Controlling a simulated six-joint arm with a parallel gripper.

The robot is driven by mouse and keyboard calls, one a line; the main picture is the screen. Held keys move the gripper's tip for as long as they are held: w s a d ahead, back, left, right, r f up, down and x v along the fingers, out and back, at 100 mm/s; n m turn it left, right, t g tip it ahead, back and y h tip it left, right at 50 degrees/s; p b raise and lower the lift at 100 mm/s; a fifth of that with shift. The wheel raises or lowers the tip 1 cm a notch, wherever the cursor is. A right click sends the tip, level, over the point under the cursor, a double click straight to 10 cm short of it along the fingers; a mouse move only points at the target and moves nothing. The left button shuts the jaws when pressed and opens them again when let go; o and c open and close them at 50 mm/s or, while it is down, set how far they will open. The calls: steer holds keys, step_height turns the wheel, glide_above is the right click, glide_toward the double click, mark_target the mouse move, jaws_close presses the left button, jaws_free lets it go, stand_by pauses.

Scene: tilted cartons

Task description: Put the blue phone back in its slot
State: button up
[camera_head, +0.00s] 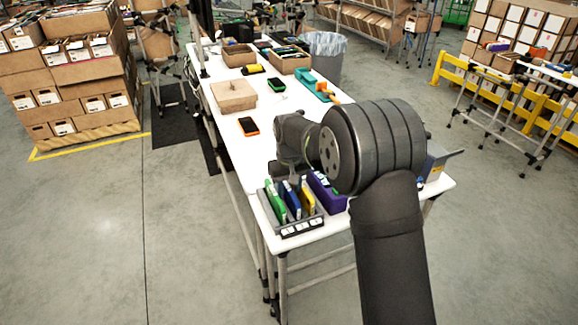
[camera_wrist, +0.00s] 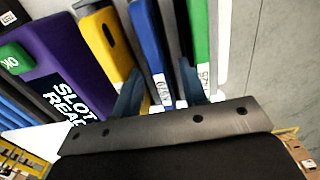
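The blue phone (camera_head: 291,200) stands on edge in the grey slotted rack (camera_head: 302,227), between a green phone (camera_head: 275,203) and a yellow phone (camera_head: 307,199). In the wrist view the blue phone (camera_wrist: 152,48) runs between the two fingers of my gripper (camera_wrist: 160,90). The left finger is close to its yellow-phone side. A narrow gap shows between the phone and the right finger, so the gripper looks open around it. Whether the phone is fully seated at its lower end is hidden. In the head view my arm hides the gripper's fingers.
A purple box (camera_head: 327,190) with a green OK sign (camera_wrist: 12,60) and "SLOT READ" lettering stands beside the rack. An orange-edged phone (camera_head: 248,126) and a cardboard box (camera_head: 234,96) lie farther back on the white table (camera_head: 262,150). The table's front edge is close to the rack.

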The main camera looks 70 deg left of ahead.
step_height(320, 180, up, 16)
stand_by(0.3)
steer(key=shift+r, duration=0.2)
step_height(320, 180, up, 7)
stand_by(0.6)
steer(key=shift+f, duration=0.15)
step_height(320, 180, down, 12)
stand_by(0.5)
steer(key=shift+r, duration=0.25)
steer(key=shift+f, duration=3.65)
